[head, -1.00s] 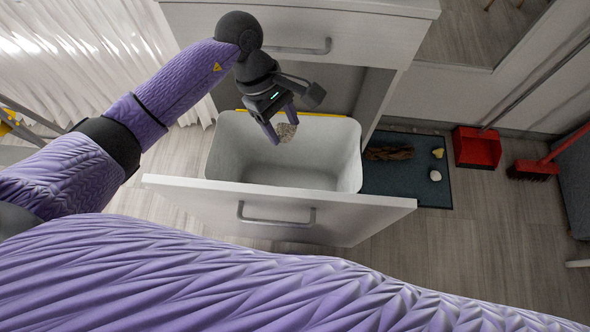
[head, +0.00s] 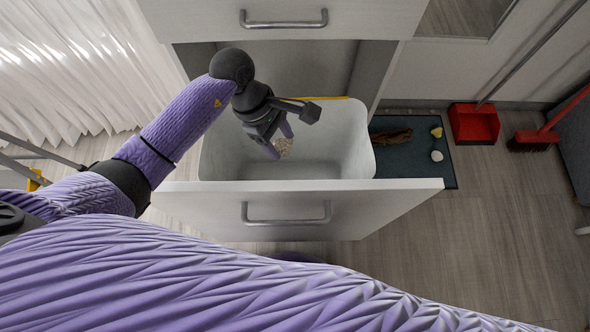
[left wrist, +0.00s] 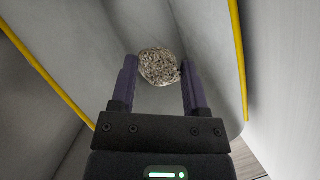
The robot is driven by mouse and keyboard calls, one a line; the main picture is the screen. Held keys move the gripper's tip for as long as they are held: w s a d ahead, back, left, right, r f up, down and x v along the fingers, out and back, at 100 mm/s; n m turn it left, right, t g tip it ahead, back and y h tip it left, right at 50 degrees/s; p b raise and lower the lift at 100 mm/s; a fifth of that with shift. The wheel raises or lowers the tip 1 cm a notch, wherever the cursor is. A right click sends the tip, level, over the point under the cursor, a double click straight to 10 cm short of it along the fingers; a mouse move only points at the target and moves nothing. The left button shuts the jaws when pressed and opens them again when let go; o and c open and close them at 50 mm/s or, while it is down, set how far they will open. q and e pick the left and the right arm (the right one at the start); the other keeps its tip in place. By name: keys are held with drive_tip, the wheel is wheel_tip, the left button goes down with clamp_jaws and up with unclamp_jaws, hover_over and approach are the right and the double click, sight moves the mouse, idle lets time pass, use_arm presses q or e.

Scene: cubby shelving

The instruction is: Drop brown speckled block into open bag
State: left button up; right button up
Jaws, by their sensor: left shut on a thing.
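The brown speckled block (head: 284,147) is a small, rough, rounded lump. My left gripper (head: 279,145) is shut on it and holds it over the white open bin (head: 340,150) in the pulled-out drawer. In the left wrist view the block (left wrist: 158,66) sits between the two purple fingertips (left wrist: 159,82), with pale bin walls around it. The white bin is the only open container seen under the block; I cannot make out a separate bag. My right gripper is not in view.
The drawer front (head: 290,205) with its metal handle stands between me and the bin. A dark mat (head: 415,165) with a brown item and two small lumps lies right of it. A red dustpan (head: 474,124) and red broom (head: 535,139) are further right.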

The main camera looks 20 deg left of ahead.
use_arm(q)
drive_tip(key=o, duration=1.3)
drive_tip(key=shift+o, duration=0.2)
drive_tip(key=p+v, duration=0.4)
drive_tip(key=v, duration=0.6)
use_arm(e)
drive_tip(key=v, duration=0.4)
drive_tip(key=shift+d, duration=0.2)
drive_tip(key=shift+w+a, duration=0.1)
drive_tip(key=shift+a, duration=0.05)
